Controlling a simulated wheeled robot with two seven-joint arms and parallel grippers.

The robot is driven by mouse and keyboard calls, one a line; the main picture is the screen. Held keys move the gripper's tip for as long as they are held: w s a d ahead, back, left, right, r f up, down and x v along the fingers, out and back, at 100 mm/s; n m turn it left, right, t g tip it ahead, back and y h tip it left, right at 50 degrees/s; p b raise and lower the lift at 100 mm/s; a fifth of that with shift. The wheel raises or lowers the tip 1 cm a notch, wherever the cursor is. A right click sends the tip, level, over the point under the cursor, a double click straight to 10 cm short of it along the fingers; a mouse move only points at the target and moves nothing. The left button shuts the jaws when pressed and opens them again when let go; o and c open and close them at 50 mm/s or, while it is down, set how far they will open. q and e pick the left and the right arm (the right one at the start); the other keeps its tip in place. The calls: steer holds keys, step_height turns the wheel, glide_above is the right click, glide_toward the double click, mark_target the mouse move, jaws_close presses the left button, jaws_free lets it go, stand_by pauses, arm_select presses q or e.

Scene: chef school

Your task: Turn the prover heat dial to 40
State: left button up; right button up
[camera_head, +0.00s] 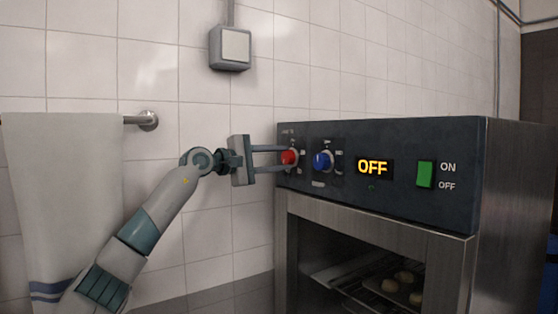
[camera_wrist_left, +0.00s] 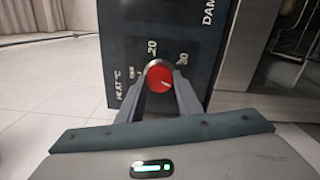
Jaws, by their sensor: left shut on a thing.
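The prover (camera_head: 375,130) has a dark control panel on its front. The red heat dial (camera_head: 289,157) is at the panel's left end. In the left wrist view, the red dial (camera_wrist_left: 158,76) sits by the printed words HEAT °C, OFF, 20 and what looks like 30; any 40 mark is hidden or out of view. A small white mark on the dial seems to point to the lower right of that view. My left gripper (camera_head: 284,159) is shut on the red dial, one finger on each side. My right gripper is in no view.
A blue dial (camera_head: 322,161) is close to the right of the red one. The display (camera_head: 372,168) reads OFF, and a green switch (camera_head: 425,174) is further right. A towel (camera_head: 65,200) hangs on a wall rail at left. A grey box (camera_head: 230,47) is on the wall above.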

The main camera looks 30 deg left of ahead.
arm_select(q)
steer(key=shift+r+m, duration=0.2)
steer(key=shift+m, duration=0.8)
steer(key=o, duration=1)
steer(key=shift+o, duration=0.2)
steer(key=shift+d+f, duration=0.1)
steer(key=shift+f, duration=0.1)
